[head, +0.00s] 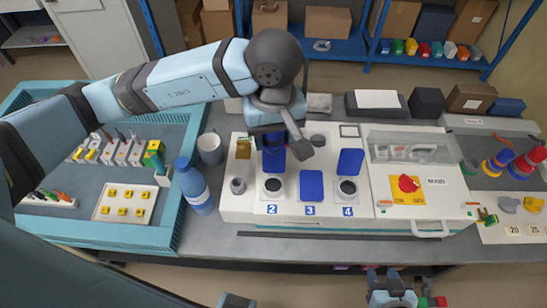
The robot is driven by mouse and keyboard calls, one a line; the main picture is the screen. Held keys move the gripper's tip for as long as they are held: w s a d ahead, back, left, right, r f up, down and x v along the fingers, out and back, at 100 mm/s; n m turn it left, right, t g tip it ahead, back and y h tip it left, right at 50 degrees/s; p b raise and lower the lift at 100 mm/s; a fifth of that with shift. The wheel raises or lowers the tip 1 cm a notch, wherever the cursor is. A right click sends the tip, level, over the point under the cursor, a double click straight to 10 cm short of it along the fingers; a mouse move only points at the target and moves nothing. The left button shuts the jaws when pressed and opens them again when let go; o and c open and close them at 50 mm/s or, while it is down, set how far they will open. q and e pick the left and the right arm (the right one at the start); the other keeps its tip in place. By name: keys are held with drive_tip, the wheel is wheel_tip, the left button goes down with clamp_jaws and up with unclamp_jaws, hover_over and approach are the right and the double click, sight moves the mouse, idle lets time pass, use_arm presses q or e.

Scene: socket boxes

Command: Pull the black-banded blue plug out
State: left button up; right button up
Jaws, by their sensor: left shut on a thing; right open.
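My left gripper (275,131) hangs over the panel box (232,207), shut on a blue plug (274,141) just behind the round opening of socket 2 (273,186). The wrist hides much of the plug, and its black band is hard to make out. Blue just below may be the plug or socket 2's raised lid; I cannot tell which. Socket 3's blue lid (311,185) is down. Socket 4's blue lid (351,161) is up behind its dark opening (347,188). My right gripper (393,284) is open and empty at the bottom edge, partly cut off.
A blue bottle (194,185) and a mug (211,149) stand left of the box. A teal-rimmed tray (171,225) lies further left. A red knob on a yellow plate (407,184) and a clear cover (405,147) are at the right. The front bench strip is clear.

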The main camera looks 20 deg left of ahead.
use_arm(q)
wheel_tip(320, 180, up, 3)
drive_tip(key=shift+r, duration=0.1)
drive_tip(key=shift+r+b, duration=0.15)
drive_tip(key=shift+b, duration=0.65)
